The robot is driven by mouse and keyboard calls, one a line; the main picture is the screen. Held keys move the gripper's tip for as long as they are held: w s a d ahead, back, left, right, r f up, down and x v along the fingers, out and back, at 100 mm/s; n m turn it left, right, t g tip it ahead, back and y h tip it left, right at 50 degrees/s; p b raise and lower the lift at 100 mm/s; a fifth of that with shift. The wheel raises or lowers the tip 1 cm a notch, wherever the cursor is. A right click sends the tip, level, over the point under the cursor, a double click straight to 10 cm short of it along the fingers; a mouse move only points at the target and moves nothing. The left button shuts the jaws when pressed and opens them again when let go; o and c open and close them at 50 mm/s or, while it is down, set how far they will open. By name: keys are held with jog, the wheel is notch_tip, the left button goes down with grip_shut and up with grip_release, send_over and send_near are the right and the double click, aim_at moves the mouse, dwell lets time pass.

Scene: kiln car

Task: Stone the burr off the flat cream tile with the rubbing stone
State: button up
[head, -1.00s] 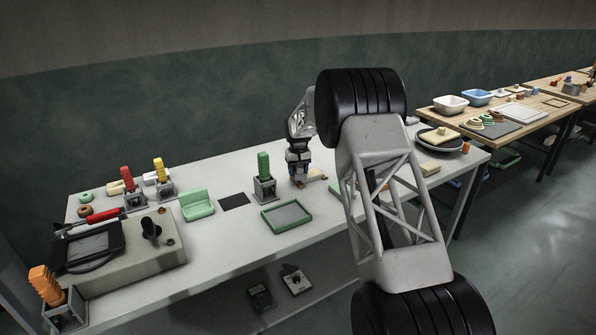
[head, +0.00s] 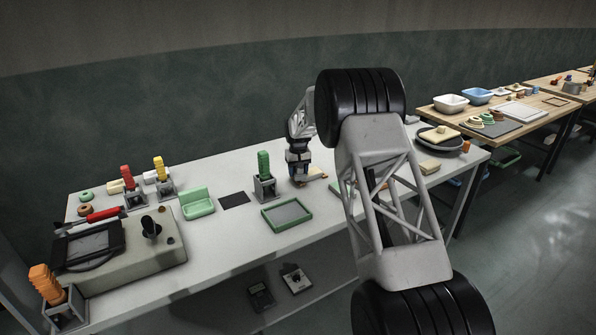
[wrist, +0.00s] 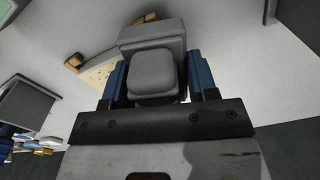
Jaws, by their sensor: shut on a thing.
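My gripper (head: 299,181) is low over the white bench, right of the green block in its grey holder. In the wrist view its blue fingers (wrist: 155,80) are shut on a grey block, which looks like the rubbing stone (wrist: 153,76). A flat cream piece (wrist: 97,73), which looks like the tile, shows partly beyond the stone, with brown bits at its ends. It also shows beside my gripper in the head view (head: 318,173). The stone covers part of it. I cannot tell whether the stone touches it, and no burr can be made out.
A green-rimmed tray (head: 287,215), a dark mat (head: 234,200) and a pale green stand (head: 198,203) lie left of my gripper. A dark round dish (head: 439,140) stands at the right end. The bench front between the left machine and the tray is clear.

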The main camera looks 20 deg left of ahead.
aim_at(311, 173)
jog(key=shift+f, duration=0.5)
dwell(0.9)
jog(key=shift+w+d, duration=2.1)
jog(key=shift+w, duration=0.05)
jog(key=shift+w+d, duration=0.1)
jog(key=shift+w+d+f, duration=0.1)
jog(key=shift+w+d, duration=1.85)
jog(key=shift+d, duration=0.1)
